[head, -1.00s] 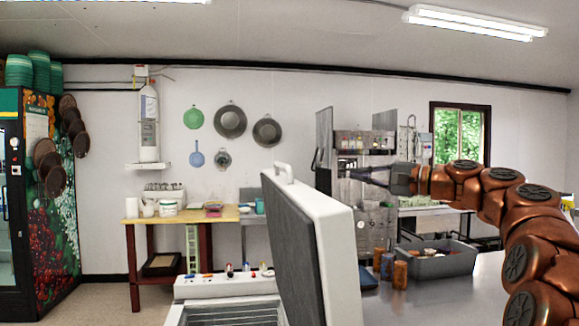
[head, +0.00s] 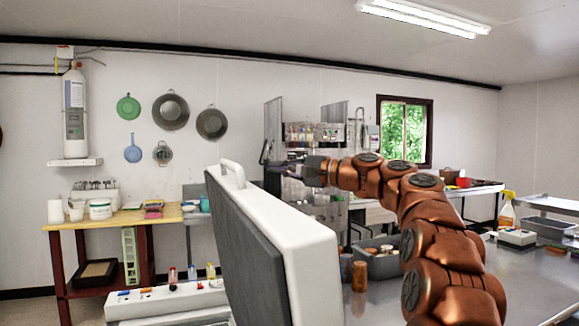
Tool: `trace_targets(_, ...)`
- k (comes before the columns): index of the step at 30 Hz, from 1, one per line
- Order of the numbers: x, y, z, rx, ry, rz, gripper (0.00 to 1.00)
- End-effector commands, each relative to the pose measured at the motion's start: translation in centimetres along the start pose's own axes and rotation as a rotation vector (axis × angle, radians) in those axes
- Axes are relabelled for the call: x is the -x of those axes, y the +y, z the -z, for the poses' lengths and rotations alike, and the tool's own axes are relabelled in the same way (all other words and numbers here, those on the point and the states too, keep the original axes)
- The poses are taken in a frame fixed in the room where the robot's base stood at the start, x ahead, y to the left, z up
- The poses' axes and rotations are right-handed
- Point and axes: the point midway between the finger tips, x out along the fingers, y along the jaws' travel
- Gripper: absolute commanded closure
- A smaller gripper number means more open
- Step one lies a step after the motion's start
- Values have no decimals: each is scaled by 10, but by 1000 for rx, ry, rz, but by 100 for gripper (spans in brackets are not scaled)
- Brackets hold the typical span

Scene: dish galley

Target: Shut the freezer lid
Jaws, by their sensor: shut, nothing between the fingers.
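The freezer lid (head: 285,232) stands raised and tilted in the middle of the head view, white outside with a grey inner face turned to the left. Its white handle (head: 233,171) is on the top edge. The freezer's white rim (head: 170,300) shows low at the left of the lid; most of the freezer body is below the picture. My gripper (head: 270,172) is shut and empty. In the picture it is just right of the handle and above the lid's white outer side; it appears apart from the lid, though the depth is hard to judge.
A steel counter (head: 390,300) lies right of the lid, with a grey bin (head: 378,262) and brown jars (head: 359,276) close to the lid. Small bottles (head: 192,273) stand on the freezer's back ledge. A wooden table (head: 120,218) stands behind at the left.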

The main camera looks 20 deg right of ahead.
Motion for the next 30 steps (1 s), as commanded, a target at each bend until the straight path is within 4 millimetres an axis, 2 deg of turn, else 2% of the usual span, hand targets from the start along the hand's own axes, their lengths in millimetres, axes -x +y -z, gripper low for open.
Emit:
trace_targets(9, -47, -1, 2, 0, 4, -2, 100)
trace_targets(19, -68, -2, -21, 1, 4, 2, 100)
trace_targets(30, -74, -1, -26, 1, 5, 1, 100)
